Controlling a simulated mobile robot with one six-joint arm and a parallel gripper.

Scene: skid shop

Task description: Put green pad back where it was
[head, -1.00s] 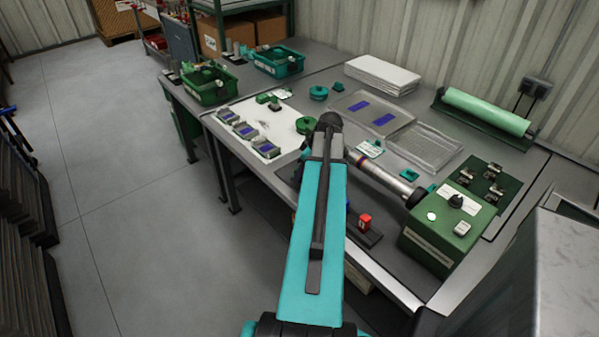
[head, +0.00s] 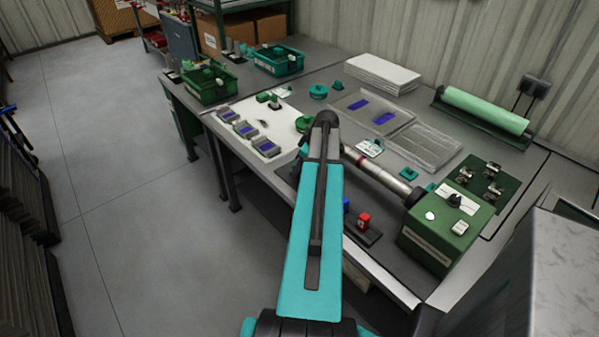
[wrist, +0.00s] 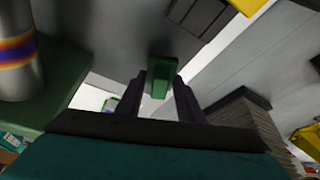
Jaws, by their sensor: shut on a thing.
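In the wrist view, my gripper (wrist: 160,84) has its two dark fingers shut on a small green block, the green pad (wrist: 160,76). The pad sticks out a little past the fingertips, with grey and white surfaces behind it. In the head view, my teal and black arm reaches over the front of the bench and hides the gripper and the pad. A white board (head: 247,112) lies on the bench left of the arm, with a small green block (head: 274,103) standing on it. I cannot tell where the pad came from.
A metal tube (head: 385,174) with a coloured band runs into a green box (head: 436,232) at right. Clear trays (head: 424,146), green bins (head: 208,84) and a green roll (head: 486,109) sit farther back. The floor at left is open.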

